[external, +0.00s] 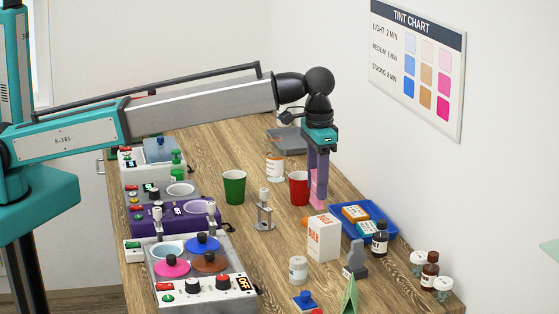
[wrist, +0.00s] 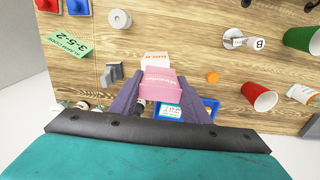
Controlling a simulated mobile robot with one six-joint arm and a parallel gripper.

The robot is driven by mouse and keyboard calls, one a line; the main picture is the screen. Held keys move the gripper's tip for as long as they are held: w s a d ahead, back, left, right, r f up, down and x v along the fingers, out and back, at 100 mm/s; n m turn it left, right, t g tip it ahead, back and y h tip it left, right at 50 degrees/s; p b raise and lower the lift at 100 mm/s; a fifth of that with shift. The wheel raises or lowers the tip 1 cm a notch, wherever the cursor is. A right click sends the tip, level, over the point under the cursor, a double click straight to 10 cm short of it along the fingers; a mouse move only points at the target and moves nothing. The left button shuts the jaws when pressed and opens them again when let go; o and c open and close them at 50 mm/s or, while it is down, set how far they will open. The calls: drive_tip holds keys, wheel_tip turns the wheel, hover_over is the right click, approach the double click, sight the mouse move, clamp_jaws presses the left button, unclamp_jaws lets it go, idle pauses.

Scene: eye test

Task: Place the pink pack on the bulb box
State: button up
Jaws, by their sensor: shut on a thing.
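My gripper (external: 317,194) points down and is shut on the pink pack (external: 319,186), held between its two purple fingers. In the wrist view the pink pack (wrist: 158,86) lies between the fingertips and covers part of the white bulb box (wrist: 157,58). In the external view the bulb box (external: 323,239) stands upright on the wooden bench, with orange-red lettering. The pack's exact height over the bench is hard to tell.
A red cup (external: 299,188) stands close left of the fingers, with a green cup (external: 234,187) farther left. A blue tray (external: 384,232) with small boxes and a dark bottle (external: 380,238) are right of the bulb box. A grey stand (external: 355,259) is in front.

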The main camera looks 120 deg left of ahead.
drive_tip(key=shift+w+a, duration=0.25)
drive_tip(key=shift+w, duration=0.3)
drive_tip(key=shift+w+a+f+b, duration=0.1)
drive_tip(key=shift+w+f+b, duration=0.1)
drive_tip(key=shift+f+b, duration=0.55)
drive_tip(key=shift+w+a+f+b, duration=0.1)
drive_tip(key=shift+w+f+b, duration=0.2)
drive_tip(key=shift+f, duration=0.8)
drive_tip(key=shift+s+f, duration=0.1)
drive_tip(key=shift+f, duration=0.05)
drive_tip(key=o, duration=1)
wheel_tip(320, 180, up, 12)
drive_tip(key=p, duration=0.5)
drive_tip(key=shift+r+p, duration=0.2)
drive_tip(key=shift+p, duration=0.15)
